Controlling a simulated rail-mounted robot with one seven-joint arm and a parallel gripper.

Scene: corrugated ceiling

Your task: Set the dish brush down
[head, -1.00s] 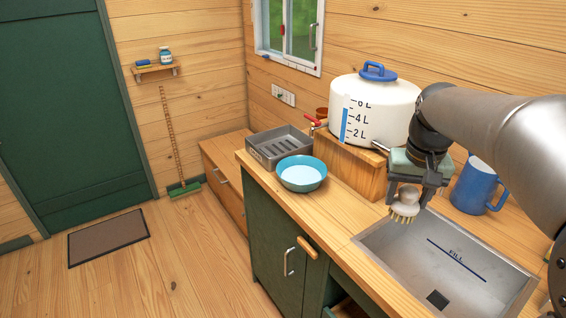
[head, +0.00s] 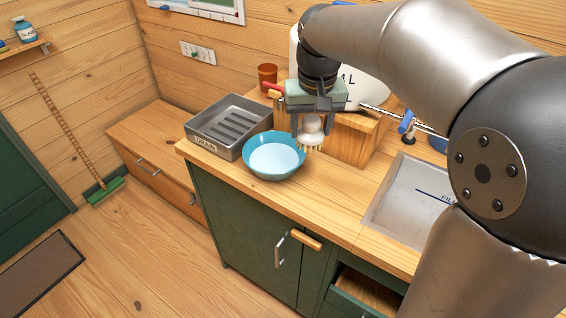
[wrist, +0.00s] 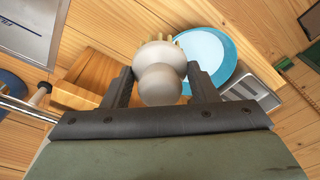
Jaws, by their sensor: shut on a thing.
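The dish brush (head: 312,130) has a round white knob and pale bristles that point down. My gripper (head: 310,133) is shut on it and holds it above the counter, just right of the blue bowl in the head view. In the wrist view the brush (wrist: 161,78) sits between the two dark fingers of my gripper (wrist: 162,85), and its knob hides most of the bristles. The blue bowl (head: 274,157) shows beyond the brush in the wrist view (wrist: 205,55). I cannot tell the exact gap between bristles and counter.
A grey drain tray (head: 228,124) stands left of the bowl. A wooden block (head: 355,143) under the white water tank (head: 375,88) is close behind the gripper. The sink (head: 405,195) is to the right. Bare counter (head: 310,200) lies in front of the bowl. A drawer (head: 365,295) is open below.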

